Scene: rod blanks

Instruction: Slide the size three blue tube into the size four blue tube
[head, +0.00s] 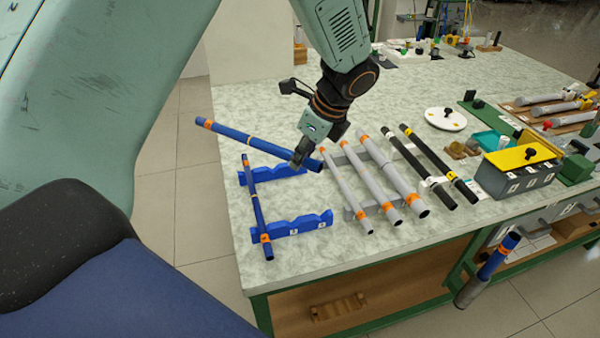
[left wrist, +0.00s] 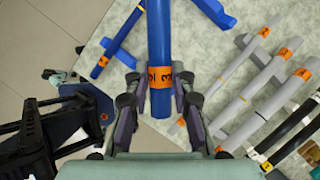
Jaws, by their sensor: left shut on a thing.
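My left gripper (head: 298,158) is shut on a long blue tube (head: 250,139) near its right end, holding it above the blue rack. In the left wrist view this tube (left wrist: 159,40) passes between the fingers (left wrist: 157,104), and its orange band reads 3. A second, thinner-looking blue tube (head: 254,200) with orange bands lies across the blue rack; its number is unreadable. Another blue tube (head: 494,261) with an orange band sticks up, tilted, from a grey sleeve (head: 470,291) by the bench's front edge. Its number is too small to read. My right gripper is not visible.
The blue rack (head: 315,223) stands at the bench's left. Several grey tubes (head: 392,172) and black tubes (head: 440,165) lie right of it. A yellow-topped box (head: 523,158) stands further right. The bench's back middle is mostly clear.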

